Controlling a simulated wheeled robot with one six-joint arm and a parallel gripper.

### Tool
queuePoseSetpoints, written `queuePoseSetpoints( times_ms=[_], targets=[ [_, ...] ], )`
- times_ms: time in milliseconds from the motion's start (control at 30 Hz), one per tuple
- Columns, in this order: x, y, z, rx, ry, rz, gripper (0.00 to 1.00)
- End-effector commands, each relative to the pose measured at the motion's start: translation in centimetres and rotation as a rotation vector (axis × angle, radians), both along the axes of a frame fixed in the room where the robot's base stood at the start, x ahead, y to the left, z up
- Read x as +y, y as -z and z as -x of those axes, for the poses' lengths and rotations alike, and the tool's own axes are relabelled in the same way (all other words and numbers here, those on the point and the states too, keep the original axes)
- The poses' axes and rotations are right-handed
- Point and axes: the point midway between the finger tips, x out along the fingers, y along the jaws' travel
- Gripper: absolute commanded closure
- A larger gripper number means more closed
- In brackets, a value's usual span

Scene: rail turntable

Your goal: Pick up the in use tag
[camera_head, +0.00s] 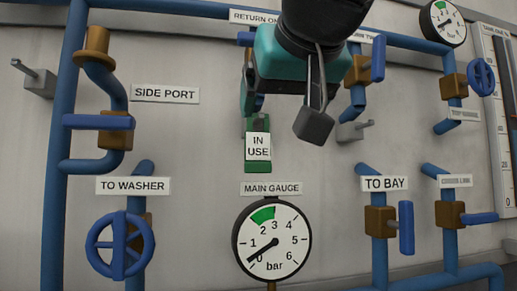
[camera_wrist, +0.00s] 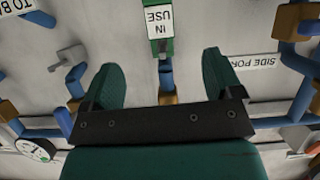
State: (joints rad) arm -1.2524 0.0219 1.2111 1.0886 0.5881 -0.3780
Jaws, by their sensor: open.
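The in use tag (camera_head: 258,148) is a green tag with a white "IN USE" label. It hangs upright in the middle of the panel, above the main gauge. In the wrist view the tag (camera_wrist: 160,25) shows upside down at the top centre, beyond and between the two fingertips. My gripper (camera_head: 283,118) is open and empty, in front of the panel and just above the tag in the head view. One finger is left of the tag's top and the other is to its right. In the wrist view the spread green fingers of my gripper (camera_wrist: 163,75) do not touch the tag.
The main gauge (camera_head: 272,240) is below the tag. A blue handwheel (camera_head: 119,245) labelled "TO WASHER" is at lower left. Blue pipes with brass valves, such as the "TO BAY" valve (camera_head: 380,221), flank the middle. A grey peg (camera_head: 355,131) sticks out at right.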

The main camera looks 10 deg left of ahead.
Motion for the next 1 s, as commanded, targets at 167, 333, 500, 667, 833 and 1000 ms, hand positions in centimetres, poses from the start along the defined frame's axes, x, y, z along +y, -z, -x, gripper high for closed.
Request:
queuePoseSetpoints(
  times_ms=[167,333,500,667,833,1000],
  targets=[
    [0.2,-1.3,0.8,0.001,0.026,-0.049,0.15],
    [0.8,0.0,-2.1,0.002,0.035,-0.046,0.15],
    [1.9,1.4,-5.6,0.003,0.033,-0.047,0.15],
    [2.8,2.5,-8.2,0.003,0.032,-0.048,0.15],
    [3.3,3.1,-9.5,0.003,0.029,-0.050,0.15],
    [3.4,3.6,-11.1,0.004,0.031,-0.046,0.15]
  ],
)
